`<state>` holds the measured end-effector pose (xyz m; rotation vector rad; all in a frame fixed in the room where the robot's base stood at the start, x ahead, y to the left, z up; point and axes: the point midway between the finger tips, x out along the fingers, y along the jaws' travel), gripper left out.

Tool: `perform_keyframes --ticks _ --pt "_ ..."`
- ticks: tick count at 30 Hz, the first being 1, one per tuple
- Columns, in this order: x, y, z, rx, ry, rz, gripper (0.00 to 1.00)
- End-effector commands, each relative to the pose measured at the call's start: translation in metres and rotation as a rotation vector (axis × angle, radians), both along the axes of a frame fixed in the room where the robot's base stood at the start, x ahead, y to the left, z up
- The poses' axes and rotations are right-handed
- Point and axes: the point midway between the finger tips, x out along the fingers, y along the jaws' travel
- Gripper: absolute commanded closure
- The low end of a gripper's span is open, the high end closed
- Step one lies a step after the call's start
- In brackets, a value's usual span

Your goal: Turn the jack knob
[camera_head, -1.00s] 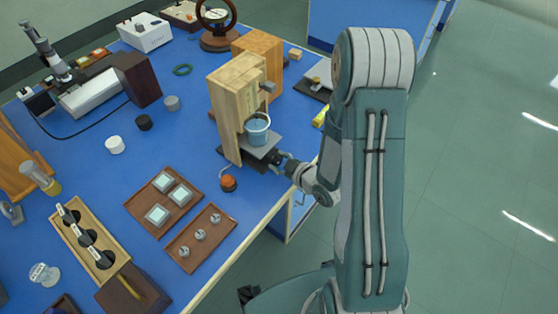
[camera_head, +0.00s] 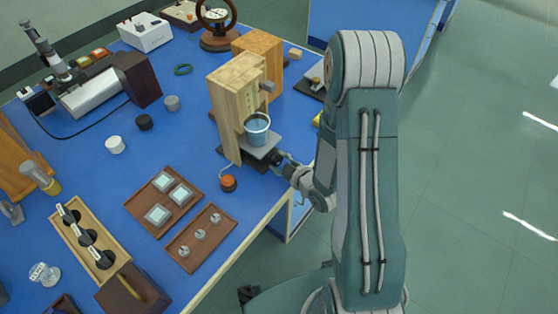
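The jack's dark platform (camera_head: 262,150) shows at the front of a wooden stand (camera_head: 232,100). The jack knob cannot be made out; the front right of the jack is covered by my gripper. My gripper (camera_head: 277,159) is at the platform's front right edge, close to or touching the jack. Its fingers are too small and too hidden to tell whether they are open or shut on the knob.
An orange-red knob-like piece (camera_head: 228,183) lies left of my gripper. Trays with square pieces (camera_head: 150,184) and small metal pieces (camera_head: 176,247) lie at the front. A wooden block (camera_head: 273,62) stands behind the stand. The table's right edge runs under my arm.

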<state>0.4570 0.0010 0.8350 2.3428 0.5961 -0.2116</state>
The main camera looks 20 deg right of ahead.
Motion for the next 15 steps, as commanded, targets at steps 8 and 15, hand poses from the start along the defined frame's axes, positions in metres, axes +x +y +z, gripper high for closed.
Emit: perform_keyframes --ticks 8,15 --pt "-0.0002 0.0001 -0.0001 0.001 0.000 0.000 0.15" --pt "0.0000 -0.0002 0.0003 0.011 0.007 -0.001 0.15"
